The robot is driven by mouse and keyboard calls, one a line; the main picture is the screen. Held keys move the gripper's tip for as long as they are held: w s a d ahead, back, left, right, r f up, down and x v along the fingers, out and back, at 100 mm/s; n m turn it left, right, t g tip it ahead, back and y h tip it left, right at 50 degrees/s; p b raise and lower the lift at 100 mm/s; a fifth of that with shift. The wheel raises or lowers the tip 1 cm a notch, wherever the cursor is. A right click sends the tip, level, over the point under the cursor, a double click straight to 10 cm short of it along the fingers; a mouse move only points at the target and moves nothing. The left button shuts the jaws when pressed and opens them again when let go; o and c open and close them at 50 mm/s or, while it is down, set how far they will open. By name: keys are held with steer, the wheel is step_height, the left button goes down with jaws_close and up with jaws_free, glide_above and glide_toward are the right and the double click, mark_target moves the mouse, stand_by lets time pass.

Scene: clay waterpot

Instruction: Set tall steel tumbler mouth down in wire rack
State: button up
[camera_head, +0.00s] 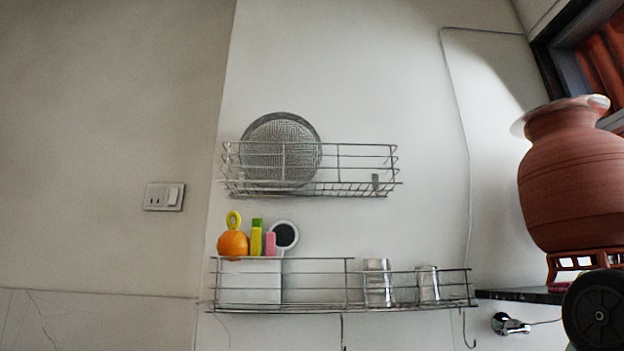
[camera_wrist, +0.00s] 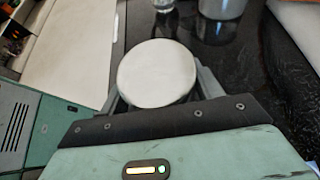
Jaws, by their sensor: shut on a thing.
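My gripper (camera_wrist: 158,88) is shut on a round, pale thing, which looks to be the tall steel tumbler (camera_wrist: 156,72), seen end-on in the wrist view. One finger shows on each side of it. Its sides are hidden, and I cannot tell whether the end facing the camera is base or mouth. The wire rack hangs on the wall in the head view, with an upper basket (camera_head: 362,168) and a lower shelf (camera_head: 322,306). My gripper and the held thing do not show in the head view.
Two steel tumblers (camera_head: 378,283) (camera_head: 428,284) stand at the lower shelf's right. A white holder (camera_head: 250,282) fills its left, and a round mesh plate (camera_head: 280,150) leans in the upper basket. A clay pot (camera_head: 572,185) stands right. A dark counter (camera_wrist: 215,55) lies below my gripper.

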stand_by(0.9)
steer(key=shift+f+p, duration=0.5)
steer(key=shift+f, duration=4.35)
steer(key=shift+f, duration=0.1)
steer(key=shift+f, duration=0.15)
steer(key=o, duration=1)
